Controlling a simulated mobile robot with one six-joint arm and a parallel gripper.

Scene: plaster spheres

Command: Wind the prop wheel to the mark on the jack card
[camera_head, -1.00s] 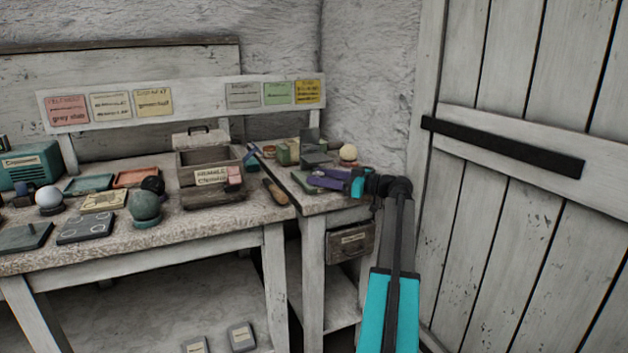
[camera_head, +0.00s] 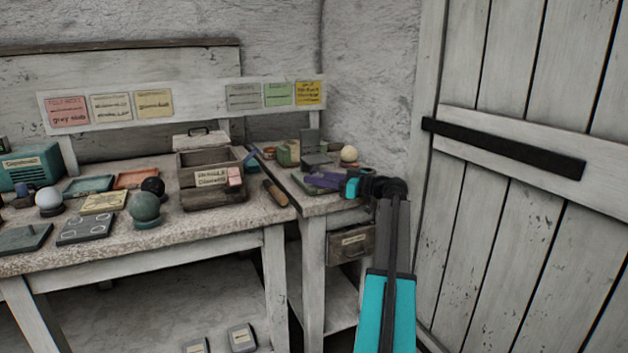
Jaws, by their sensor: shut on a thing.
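My gripper (camera_head: 324,180) reaches left over the small side bench, low at a dark stand (camera_head: 317,161) with a grey upright plate (camera_head: 310,139) behind it. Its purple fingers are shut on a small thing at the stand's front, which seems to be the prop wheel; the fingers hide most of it. A yellow card (camera_head: 308,92) with dark print hangs on the board above. I cannot read it or tell whether it is the jack card, and I cannot make out a mark.
A wooden crate (camera_head: 211,179) and several spheres and slabs fill the main bench. A plank door (camera_head: 520,200) is at right.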

